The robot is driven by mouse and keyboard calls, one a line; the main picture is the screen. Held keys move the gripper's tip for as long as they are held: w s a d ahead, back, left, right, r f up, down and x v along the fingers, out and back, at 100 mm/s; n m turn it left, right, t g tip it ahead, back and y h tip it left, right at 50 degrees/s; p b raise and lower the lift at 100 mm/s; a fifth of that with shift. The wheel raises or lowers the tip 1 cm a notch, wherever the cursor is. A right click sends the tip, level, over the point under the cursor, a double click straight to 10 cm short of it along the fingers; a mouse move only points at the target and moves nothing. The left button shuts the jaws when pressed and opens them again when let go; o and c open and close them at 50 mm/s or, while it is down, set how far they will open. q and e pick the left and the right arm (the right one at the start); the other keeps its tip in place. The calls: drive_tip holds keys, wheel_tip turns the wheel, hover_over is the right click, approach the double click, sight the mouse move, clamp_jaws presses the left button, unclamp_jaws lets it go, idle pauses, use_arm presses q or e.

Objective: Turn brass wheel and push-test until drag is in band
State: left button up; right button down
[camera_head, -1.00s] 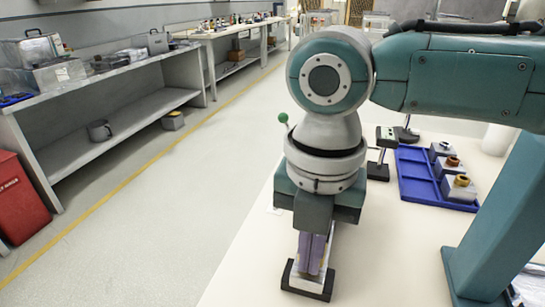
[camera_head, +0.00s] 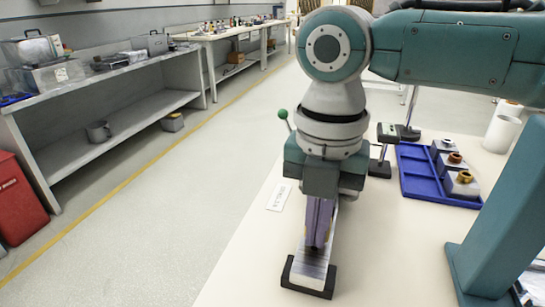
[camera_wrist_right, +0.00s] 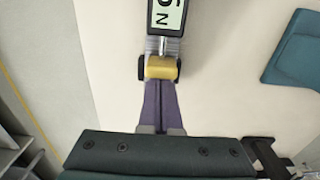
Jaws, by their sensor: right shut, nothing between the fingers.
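A pale metal rail (camera_head: 311,271) with a black end block (camera_head: 318,292) lies on the bench. My right gripper (camera_head: 317,244) is over it, its purple fingers together and pointing down. In the right wrist view the shut fingertips (camera_wrist_right: 160,84) are at a yellow block (camera_wrist_right: 160,68) between black sides; I cannot tell whether they touch. Beyond the block is a gauge display (camera_wrist_right: 167,14), cut by the frame edge, showing "N" and part of a digit. Brass-coloured rings sit on grey blocks (camera_head: 463,183); I cannot tell whether one is the brass wheel. My left gripper is out of view.
A blue tray (camera_head: 420,187) holds the grey blocks at right. A green-knobbed lever (camera_head: 283,115) stands behind my wrist. A white card (camera_head: 279,198) lies left of the rail. A white cylinder (camera_head: 502,134) stands at the back right. The bench front is mostly clear.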

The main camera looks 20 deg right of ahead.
drive_tip(key=shift+w+d+b, duration=0.35)
drive_tip(key=shift+w+b, duration=0.1)
drive_tip(key=shift+w, duration=0.1)
drive_tip(key=shift+w+d+b, duration=0.35)
drive_tip(key=shift+w+b, duration=0.1)
drive_tip(key=shift+w, duration=0.1)
drive_tip(key=shift+w+d+b, duration=0.45)
drive_tip(key=shift+w+b, duration=0.2)
drive_tip(key=shift+w+d, duration=0.1)
drive_tip(key=shift+w, duration=0.05)
drive_tip(key=shift+s+a+r+p, duration=0.25)
drive_tip(key=shift+s+r+p, duration=0.25)
drive_tip(key=shift+p, duration=0.65)
drive_tip(key=s+r+p, duration=0.1)
drive_tip(key=p, duration=0.2)
drive_tip(key=shift+a, duration=0.4)
drive_tip(key=shift+s+a, duration=0.2)
drive_tip(key=shift+s, duration=0.05)
